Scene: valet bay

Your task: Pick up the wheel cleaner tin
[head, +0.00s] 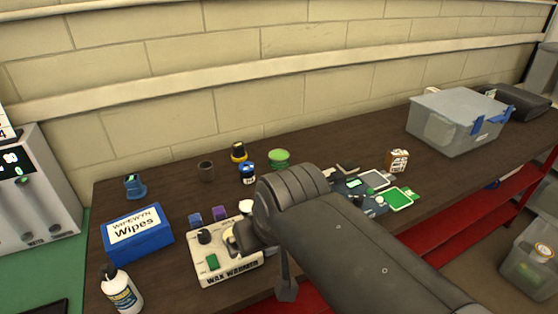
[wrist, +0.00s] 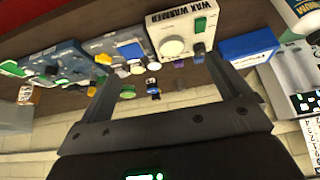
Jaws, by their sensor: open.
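A small brown and white tin (head: 397,160) stands upright at the back of the bench, right of centre in the head view. Its label is too small to read, so I cannot be sure it is the wheel cleaner. A similar brown and white shape (wrist: 24,95) shows at the left edge of the wrist view. My gripper (wrist: 163,68) is open with nothing between its fingers. It is near the wax warmer (head: 225,262), well to the left of the tin. In the head view my arm hides most of the gripper and part of the bench.
A blue wipes box (head: 139,233) and a white bottle (head: 121,289) are at the left. A green-lidded jar (head: 279,159), a blue jar (head: 248,173) and a dark cup (head: 206,171) stand behind.

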